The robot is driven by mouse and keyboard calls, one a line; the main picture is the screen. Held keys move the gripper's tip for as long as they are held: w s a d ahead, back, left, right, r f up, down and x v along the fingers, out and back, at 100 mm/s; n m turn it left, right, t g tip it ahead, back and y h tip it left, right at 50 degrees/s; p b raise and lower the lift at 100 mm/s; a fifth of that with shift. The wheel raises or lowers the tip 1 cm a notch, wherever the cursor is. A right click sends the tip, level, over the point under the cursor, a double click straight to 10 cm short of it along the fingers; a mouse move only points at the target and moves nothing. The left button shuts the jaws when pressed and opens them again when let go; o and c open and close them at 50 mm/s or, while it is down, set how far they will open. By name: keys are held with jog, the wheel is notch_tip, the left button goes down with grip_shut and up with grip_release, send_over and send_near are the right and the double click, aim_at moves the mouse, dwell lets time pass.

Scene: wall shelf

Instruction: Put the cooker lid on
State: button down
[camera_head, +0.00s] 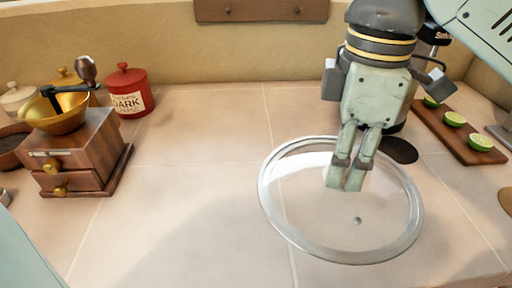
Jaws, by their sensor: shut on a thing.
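The clear glass lid (310,225) with a pale round rim is in the front right of the head view. It has a small vent hole. My gripper (347,184) points down over the lid, its fingers close together and shut on the lid at its middle. The fingers hide the part they grip, so I cannot see the lid's knob. I cannot tell how high the lid is above the tiled counter. No cooker can be made out. A dark round patch (402,151) shows just behind the lid's right side, partly hidden; I cannot tell what it is.
A wooden coffee grinder (80,152) with a brass bowl stands at the left. A red canister (126,95) and paler jars are behind it. A wooden board (463,143) with lime halves lies at the right. The tiled counter (195,140) between grinder and lid is clear.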

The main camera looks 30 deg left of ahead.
jog(key=a, duration=0.8)
jog(key=a+f, duration=0.1)
jog(key=a, duration=0.3)
jog(key=shift+a+f, duration=0.1)
jog(key=shift+a, duration=0.3)
notch_tip(320, 180, down, 4)
jog(key=shift+w+a+r+b, duration=0.1)
jog(key=shift+r+b, duration=0.05)
jog(key=shift+b, duration=0.15)
jog(key=shift+r, duration=0.1)
jog(key=c, duration=1.2)
grip_release()
jog(key=shift+c, duration=0.2)
